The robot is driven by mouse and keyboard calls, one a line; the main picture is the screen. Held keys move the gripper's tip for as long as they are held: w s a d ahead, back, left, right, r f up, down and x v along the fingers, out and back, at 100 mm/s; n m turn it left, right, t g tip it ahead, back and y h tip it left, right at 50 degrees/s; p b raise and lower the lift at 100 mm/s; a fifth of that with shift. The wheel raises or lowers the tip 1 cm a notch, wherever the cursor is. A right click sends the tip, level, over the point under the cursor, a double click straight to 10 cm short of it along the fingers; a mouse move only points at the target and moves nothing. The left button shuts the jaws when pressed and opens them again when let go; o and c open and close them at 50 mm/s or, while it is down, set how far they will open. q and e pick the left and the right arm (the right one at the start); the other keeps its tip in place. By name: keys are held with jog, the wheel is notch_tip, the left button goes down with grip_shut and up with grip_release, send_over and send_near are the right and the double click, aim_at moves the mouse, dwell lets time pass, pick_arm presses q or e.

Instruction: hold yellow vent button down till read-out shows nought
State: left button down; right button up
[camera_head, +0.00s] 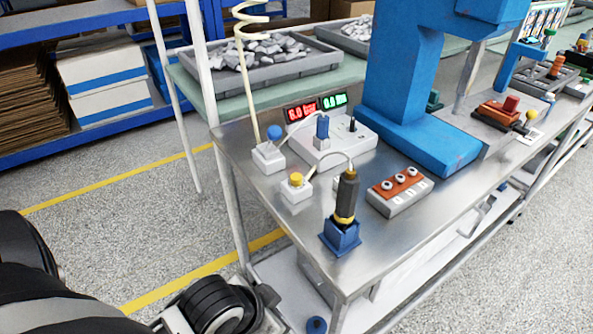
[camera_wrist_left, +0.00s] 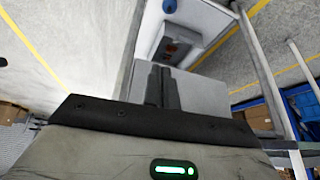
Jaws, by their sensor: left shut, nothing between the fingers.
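The yellow vent button (camera_head: 296,179) sits on a small white box (camera_head: 295,191) near the left edge of the steel bench. Nothing touches it. A red read-out (camera_head: 301,111) stands behind it and seems to show 6.0. A green read-out (camera_head: 334,100) beside it seems to show 0.0; its unit is too small to read. My left gripper shows in the left wrist view (camera_wrist_left: 163,76), with its dark fingers shut together and empty. It is away from the button, low by the bench. My right gripper is in neither view.
A blue-topped box (camera_head: 268,155) stands just behind the yellow button. A dark-handled tool (camera_head: 347,195) stands upright in a blue holder (camera_head: 341,237) to its front right.

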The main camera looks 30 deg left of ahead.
pick_arm(q)
jog(key=w+a+r+m+t, duration=0.2)
jog(key=w+a+r+m, duration=0.4)
jog(key=w+a+r, duration=0.7)
jog(key=w+d+r+m+t+h, duration=0.1)
jog(key=w+d+r+m, duration=0.2)
jog(key=w+r, duration=0.4)
notch_tip(320, 180, up, 5)
jog(key=shift+w+f+m+h, duration=0.1)
jog(key=shift+w+m+h, duration=0.2)
jog(key=shift+w+h, duration=0.1)
jog(key=shift+d, duration=0.1)
